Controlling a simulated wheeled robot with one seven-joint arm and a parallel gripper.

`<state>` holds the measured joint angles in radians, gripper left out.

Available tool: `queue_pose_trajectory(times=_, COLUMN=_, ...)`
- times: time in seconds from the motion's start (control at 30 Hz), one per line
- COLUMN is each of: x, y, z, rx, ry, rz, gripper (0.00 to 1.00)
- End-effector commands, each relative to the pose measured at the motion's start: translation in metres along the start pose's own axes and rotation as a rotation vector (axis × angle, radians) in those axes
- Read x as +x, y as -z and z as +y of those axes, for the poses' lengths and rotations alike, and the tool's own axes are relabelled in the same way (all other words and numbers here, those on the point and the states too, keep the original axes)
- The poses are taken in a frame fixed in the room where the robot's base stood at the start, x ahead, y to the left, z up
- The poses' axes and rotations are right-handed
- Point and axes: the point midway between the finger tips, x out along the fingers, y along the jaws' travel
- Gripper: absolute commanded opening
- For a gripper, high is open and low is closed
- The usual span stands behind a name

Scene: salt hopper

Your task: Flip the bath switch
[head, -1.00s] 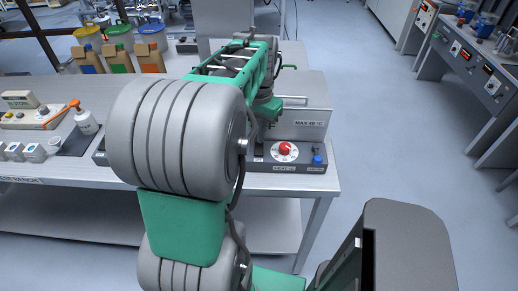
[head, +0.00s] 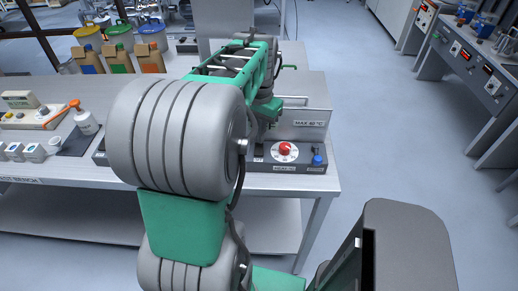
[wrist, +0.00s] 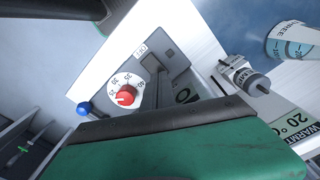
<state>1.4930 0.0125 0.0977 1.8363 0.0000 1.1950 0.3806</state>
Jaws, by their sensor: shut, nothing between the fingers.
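The water bath (head: 300,133) is a grey metal box with a "MAX" temperature label, on the right end of the bench. Its dark front panel carries a red dial (head: 285,149) on a white numbered disc and a blue knob (head: 317,161). The wrist view also shows the red dial (wrist: 125,97) and blue knob (wrist: 83,109). My gripper (wrist: 163,80) is shut and empty, close to the panel beside the dial. In the head view my arm hides most of the gripper and the panel's left part.
Several bins with coloured lids stand behind. The floor (head: 380,125) right of the bench is clear. Another instrument bench stands at the far right.

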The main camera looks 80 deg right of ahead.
Motion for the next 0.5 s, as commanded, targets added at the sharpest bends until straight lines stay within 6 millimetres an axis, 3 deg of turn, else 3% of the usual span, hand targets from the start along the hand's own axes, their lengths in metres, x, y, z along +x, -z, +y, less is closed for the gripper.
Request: queue_pose_trajectory(times=0.5, x=0.0031, y=0.0000, z=0.0000, rx=0.000, ry=0.000, rz=0.000, gripper=0.00)
